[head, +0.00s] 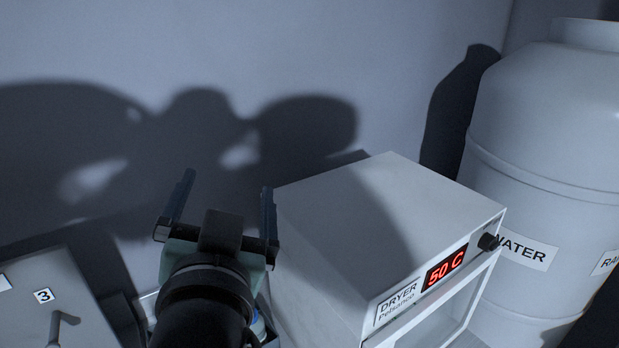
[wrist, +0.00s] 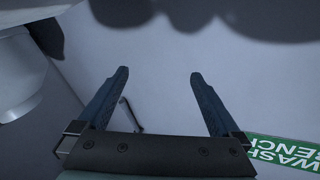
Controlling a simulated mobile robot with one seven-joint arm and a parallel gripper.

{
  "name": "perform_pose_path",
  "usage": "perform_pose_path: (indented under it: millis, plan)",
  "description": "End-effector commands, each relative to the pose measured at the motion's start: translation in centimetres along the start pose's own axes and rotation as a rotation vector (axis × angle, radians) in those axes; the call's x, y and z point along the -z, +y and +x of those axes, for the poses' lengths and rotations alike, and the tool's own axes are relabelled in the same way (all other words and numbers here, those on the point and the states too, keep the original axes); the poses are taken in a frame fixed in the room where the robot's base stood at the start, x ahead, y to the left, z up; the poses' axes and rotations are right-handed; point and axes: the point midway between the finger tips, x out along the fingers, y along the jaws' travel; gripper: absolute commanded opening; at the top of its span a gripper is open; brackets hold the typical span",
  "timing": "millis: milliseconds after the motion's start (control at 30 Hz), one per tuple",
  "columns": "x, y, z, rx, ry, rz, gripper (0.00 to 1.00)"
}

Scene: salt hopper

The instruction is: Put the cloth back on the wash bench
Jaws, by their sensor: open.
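My gripper (head: 228,184) is raised in front of the wall, left of the dryer, in the head view. Its two dark fingers are spread apart with nothing between them. The wrist view also shows my open gripper (wrist: 159,74) against the plain wall. A green sign (wrist: 284,152) reading WASH BENCH is on the wall at the lower right of the wrist view, beside the right finger. The bench top itself cannot be made out. No cloth can be seen in either view.
A white dryer (head: 335,225) reading 50 C stands close to the right of my gripper. A large pale WATER tank (head: 545,135) stands beyond it. A grey panel (head: 75,285) marked 3 with a handle is at the lower left. My arm hides part of a pale container below.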

Motion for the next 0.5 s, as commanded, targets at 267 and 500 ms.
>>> perform_pose_path:
  millis: [267,500]
  plan:
    - [20.8,0.4,-7.9,0.030,0.651,-0.294,1.00]
    - [24.5,0.2,-11.2,0.011,0.805,-0.378,1.00]
